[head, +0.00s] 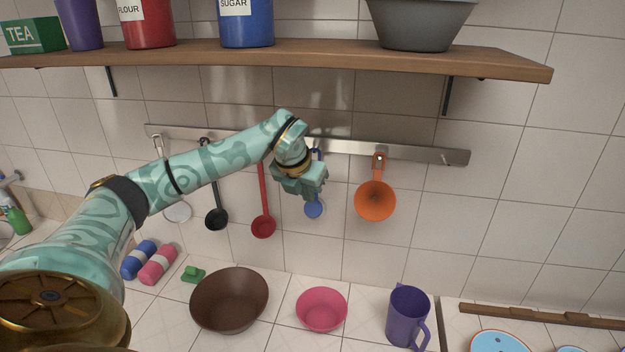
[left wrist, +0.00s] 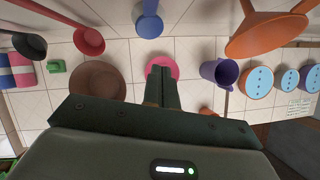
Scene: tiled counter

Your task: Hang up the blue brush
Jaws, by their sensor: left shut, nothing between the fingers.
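The blue brush (head: 314,209) hangs head down at the steel rail (head: 415,153) on the tiled wall, between a red ladle and an orange pan. My left gripper (head: 312,196) is in front of it in the head view and hides the middle of its handle. The blue handle top shows just above the gripper, at the rail. In the left wrist view the blue brush (left wrist: 149,24) is at the top, apart from the fingers. My left gripper (left wrist: 162,88) is shut and empty. My right gripper is not in view.
The red ladle (head: 263,226), black ladle (head: 216,218) and orange pan (head: 375,201) hang beside the brush. A wooden shelf (head: 300,55) with canisters is above. A brown bowl (head: 230,300), pink bowl (head: 321,309) and purple mug (head: 406,315) stand on the counter below.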

